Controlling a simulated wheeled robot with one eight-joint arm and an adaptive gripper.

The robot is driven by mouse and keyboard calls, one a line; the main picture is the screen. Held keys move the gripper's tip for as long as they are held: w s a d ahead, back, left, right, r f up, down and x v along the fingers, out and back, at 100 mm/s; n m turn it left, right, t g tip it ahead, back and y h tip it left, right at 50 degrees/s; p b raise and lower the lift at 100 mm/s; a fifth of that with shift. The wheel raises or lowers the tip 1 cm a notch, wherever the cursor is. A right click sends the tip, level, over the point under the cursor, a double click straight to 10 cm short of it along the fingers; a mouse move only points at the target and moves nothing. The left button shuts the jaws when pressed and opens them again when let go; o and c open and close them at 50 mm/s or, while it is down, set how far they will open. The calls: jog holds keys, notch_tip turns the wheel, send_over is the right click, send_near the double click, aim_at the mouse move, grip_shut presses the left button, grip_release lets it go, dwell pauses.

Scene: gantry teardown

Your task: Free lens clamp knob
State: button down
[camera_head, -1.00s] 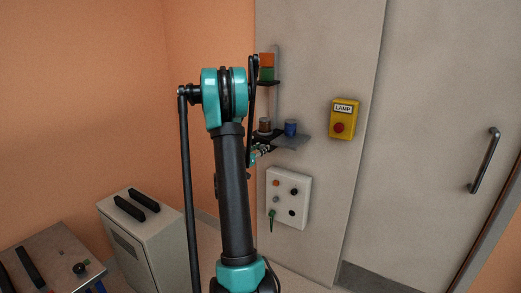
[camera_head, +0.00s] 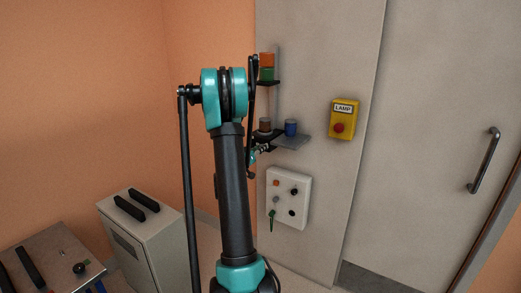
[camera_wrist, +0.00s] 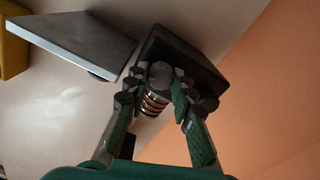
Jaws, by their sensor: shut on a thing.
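In the wrist view my gripper (camera_wrist: 157,86) is shut on the lens clamp knob (camera_wrist: 153,103), a small ribbed cylinder with silver and copper-coloured bands. The dark green padded fingers press on it from both sides. The knob sits under a dark clamp block (camera_wrist: 190,58), and the fingers partly hide it. In the head view my gripper (camera_head: 262,149) is just below the dark clamp part beside the grey plate (camera_head: 292,142). My arm hides much of it there, and the knob is too small to make out.
A brown cylinder (camera_head: 265,125) and a blue cylinder (camera_head: 291,128) stand above the clamp and plate. An orange-over-green block (camera_head: 267,66) is higher up. A white control panel (camera_head: 289,198) is below; a yellow lamp box (camera_head: 343,118) is to the right. A cabinet (camera_head: 145,240) stands lower left.

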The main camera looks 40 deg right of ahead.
jog(key=n, duration=1.4)
jog(key=shift+f, duration=0.15)
dwell(0.5)
jog(key=c, duration=1.3)
grip_release()
jog(key=shift+a, duration=0.1)
jog(key=v, duration=1.2)
